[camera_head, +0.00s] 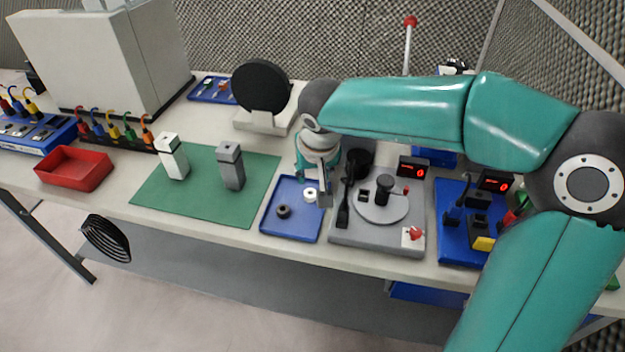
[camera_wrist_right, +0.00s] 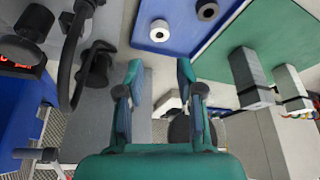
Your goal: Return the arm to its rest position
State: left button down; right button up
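My right arm (camera_head: 400,110) reaches in from the right across the back of the workbench. Its gripper (camera_head: 318,190) points down by the blue tray (camera_head: 278,233) and the grey turntable station (camera_head: 345,238). In the right wrist view my right gripper (camera_wrist_right: 160,68) has its two fingers apart, with nothing between them. The tray holds a white ring (camera_head: 310,195) and a black ring (camera_head: 284,212); both also show in the wrist view. The gripper hides part of the tray's right side in the head view. My left gripper is not in view.
A green mat (camera_head: 200,205) bears a white block (camera_head: 172,160) and a grey block (camera_head: 230,168). A red bin (camera_head: 73,170) stands left. A black disc (camera_head: 262,87) stands behind. A red-tipped rod (camera_head: 409,40) rises behind my arm. A blue station (camera_head: 455,245) stands right.

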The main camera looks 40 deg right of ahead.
jog(key=shift+s+a+r, duration=0.1)
jog(key=shift+s+r, duration=0.15)
jog(key=shift+r, duration=0.45)
